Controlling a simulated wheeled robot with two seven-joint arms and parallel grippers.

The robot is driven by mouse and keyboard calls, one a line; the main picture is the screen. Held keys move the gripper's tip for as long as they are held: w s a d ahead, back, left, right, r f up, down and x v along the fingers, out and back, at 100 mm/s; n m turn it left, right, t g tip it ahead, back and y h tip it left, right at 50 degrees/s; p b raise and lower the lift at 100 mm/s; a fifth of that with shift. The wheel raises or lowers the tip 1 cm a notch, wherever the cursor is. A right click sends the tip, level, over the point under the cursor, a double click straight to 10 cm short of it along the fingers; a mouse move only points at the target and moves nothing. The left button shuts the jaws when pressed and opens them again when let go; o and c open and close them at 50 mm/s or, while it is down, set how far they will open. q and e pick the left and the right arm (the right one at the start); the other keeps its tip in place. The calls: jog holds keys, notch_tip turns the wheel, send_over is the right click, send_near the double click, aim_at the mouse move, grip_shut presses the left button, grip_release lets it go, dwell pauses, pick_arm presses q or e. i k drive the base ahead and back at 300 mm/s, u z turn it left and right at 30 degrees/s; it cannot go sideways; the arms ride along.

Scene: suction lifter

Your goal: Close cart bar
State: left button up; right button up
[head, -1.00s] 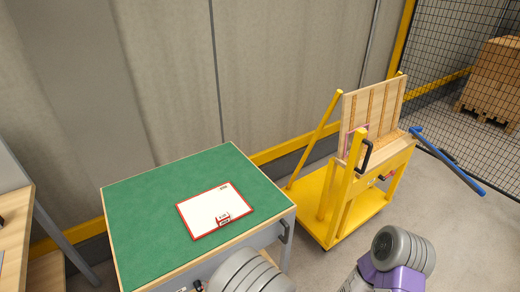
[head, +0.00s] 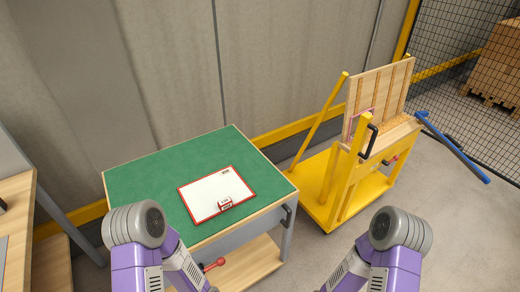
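A yellow cart (head: 312,201) stands right of centre, with a wooden panel (head: 379,91) upright on it. A slanted yellow bar (head: 318,124) leans outward at the cart's left side. A blue bar (head: 455,148) sticks out past the cart's right side, angled down to the right. A black handle (head: 370,141) sits on the cart's front post. I cannot tell which bar is the cart bar. Parts of both my arms show at the bottom, well short of the cart. Neither gripper is in view.
A green-topped table (head: 140,183) stands left of the cart, with a red-edged white board (head: 215,192) on it. A red handle (head: 214,265) shows below it. A mesh fence (head: 452,70) is behind at right.

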aim_at(420, 115)
jog(key=z, duration=2.65)
jog(key=i, duration=4.25)
jog(key=u, duration=3.25)
